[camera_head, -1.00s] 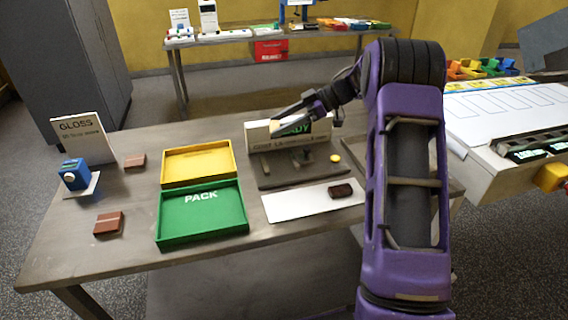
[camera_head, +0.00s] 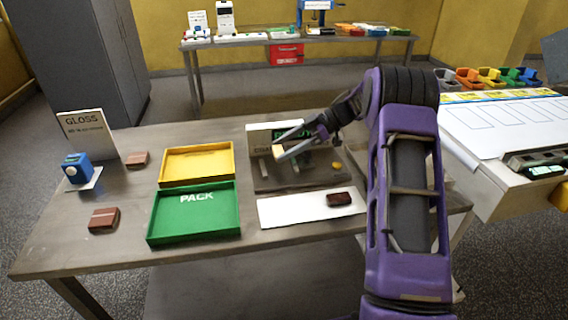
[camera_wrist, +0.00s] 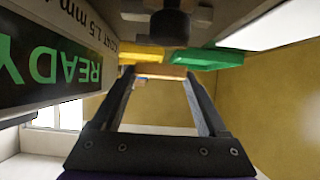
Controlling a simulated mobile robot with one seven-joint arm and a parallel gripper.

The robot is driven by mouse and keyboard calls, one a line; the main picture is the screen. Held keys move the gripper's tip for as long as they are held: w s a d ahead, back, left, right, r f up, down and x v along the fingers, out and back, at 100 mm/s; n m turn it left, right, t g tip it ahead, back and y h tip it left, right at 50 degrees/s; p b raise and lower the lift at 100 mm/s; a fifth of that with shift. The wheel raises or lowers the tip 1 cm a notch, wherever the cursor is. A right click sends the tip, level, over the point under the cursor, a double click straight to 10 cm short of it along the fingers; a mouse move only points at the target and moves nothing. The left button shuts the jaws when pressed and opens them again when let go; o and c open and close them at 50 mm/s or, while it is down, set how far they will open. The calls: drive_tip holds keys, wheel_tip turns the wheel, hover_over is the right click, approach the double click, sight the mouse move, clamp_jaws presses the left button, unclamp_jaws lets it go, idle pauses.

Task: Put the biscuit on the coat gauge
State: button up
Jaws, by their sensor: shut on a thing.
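My gripper (camera_head: 284,149) is in front of the coat gauge's (camera_head: 262,180) display panel, above its grey base. Its fingers are shut on the biscuit (camera_head: 279,152), a small tan block at the fingertips. In the wrist view the biscuit (camera_wrist: 160,72) spans the two fingers, partly hidden at its top. The gauge panel (camera_wrist: 50,95) shows upside down at left there, with green "READY" lettering. A dark round part of the gauge (camera_wrist: 170,25) hangs near the biscuit. Whether the biscuit touches the gauge cannot be told.
A dark brown piece (camera_head: 340,199) lies on a white sheet (camera_head: 285,211) in front of the gauge. A yellow tray (camera_head: 166,179) and a green PACK tray (camera_head: 194,228) stand left of it. Brown pieces (camera_head: 103,219) and a blue gloss device (camera_head: 76,167) are farther left.

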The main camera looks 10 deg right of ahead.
drive_tip(key=shift+f, duration=2.25)
drive_tip(key=o, duration=0.9)
drive_tip(key=shift+f, duration=0.15)
drive_tip(key=v, duration=1.2)
drive_tip(key=shift+p, duration=0.3)
